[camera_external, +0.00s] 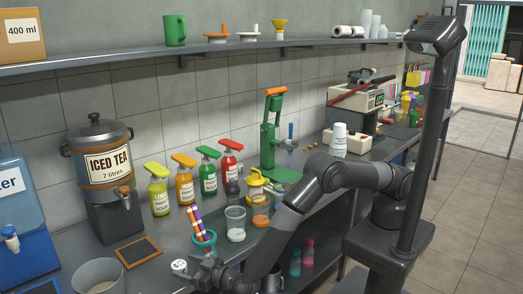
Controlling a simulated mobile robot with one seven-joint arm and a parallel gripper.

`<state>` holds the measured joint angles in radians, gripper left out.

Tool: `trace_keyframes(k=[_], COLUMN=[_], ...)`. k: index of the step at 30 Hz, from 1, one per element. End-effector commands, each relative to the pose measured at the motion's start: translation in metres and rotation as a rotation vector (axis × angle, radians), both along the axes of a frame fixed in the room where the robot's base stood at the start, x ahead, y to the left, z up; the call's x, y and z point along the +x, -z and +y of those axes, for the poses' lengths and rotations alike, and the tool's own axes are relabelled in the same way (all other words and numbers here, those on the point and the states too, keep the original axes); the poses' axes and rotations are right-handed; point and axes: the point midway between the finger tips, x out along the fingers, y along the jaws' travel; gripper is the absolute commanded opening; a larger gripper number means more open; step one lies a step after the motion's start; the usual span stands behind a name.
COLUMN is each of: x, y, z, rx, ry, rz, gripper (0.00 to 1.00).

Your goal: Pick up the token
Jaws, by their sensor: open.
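My gripper (194,273) is at the lower middle, low over the front of the counter, with its fingers apart and nothing clearly held. A small white round piece (179,266) with dark marks shows at the fingertips; I cannot tell whether it is the token or touches the fingers. No other thing is clearly a token. Small orange pieces (313,145) lie far off, right of the green press (270,140), too small to identify. My arm hides part of the counter.
A teal cup with striped straws (204,242) stands just behind my gripper. A dark framed board (138,251) lies left. A round tub (98,275) is at front left.

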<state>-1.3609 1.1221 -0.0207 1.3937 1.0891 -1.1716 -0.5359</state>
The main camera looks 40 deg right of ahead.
Motion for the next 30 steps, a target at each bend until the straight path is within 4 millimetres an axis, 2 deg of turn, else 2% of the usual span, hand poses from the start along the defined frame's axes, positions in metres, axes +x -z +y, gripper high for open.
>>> trace_keyframes(k=[3,7,16,30], x=[0.018,0.031,0.035,0.035], y=[0.002,0.003,0.003,0.003], z=[0.009,0.014,0.016,0.016], rx=[0.000,0.000,-0.001,0.000], ry=[0.002,0.001,0.001,0.001], rz=[-0.001,0.000,0.000,0.000], gripper=[0.70,0.70,0.69,0.31])
